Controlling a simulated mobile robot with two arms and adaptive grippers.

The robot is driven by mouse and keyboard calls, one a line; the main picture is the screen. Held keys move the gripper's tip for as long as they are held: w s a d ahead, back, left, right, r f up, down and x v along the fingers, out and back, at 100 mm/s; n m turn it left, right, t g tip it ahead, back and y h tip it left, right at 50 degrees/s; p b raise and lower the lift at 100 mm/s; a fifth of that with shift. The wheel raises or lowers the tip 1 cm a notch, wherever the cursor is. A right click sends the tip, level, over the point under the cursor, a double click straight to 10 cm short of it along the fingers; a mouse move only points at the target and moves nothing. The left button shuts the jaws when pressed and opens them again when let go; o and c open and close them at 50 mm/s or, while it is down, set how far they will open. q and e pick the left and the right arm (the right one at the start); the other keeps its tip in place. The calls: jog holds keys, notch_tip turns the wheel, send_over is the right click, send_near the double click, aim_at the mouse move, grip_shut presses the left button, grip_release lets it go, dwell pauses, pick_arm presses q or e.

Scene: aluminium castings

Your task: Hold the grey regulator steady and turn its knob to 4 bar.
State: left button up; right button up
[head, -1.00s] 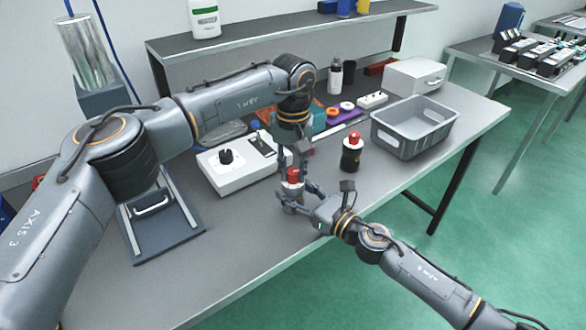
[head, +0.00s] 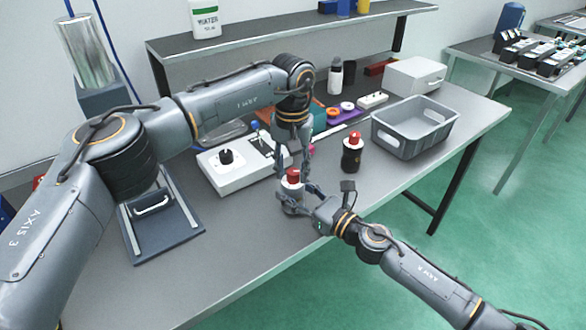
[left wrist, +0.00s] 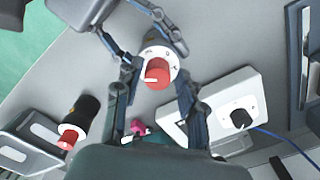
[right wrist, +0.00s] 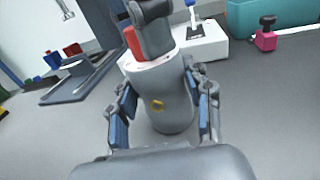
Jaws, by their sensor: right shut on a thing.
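The grey regulator (head: 292,206) stands upright near the table's front edge, with a red knob (head: 293,175) on top. The left wrist view shows the knob (left wrist: 157,73) with a white pointer line, over a white dial whose marks I cannot read. My right gripper (head: 297,196) is shut on the regulator's body (right wrist: 165,103), one finger on each side. My left gripper (head: 300,170) points down over the knob. Its fingers (left wrist: 155,92) are spread, with the knob between and just beyond their tips.
A black regulator (head: 352,157) with a red knob stands to the right. A white box (head: 222,177) with a black knob stands to the left. Behind are a grey bin (head: 399,143), a white case (head: 415,76) and a shelf (head: 270,37).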

aim_at(292, 171)
pick_arm(q)
jog(key=shift+d+r, duration=0.1)
notch_tip(292, 171, up, 12)
dwell(0.6)
pick_arm(e)
jog(key=o, duration=1.5)
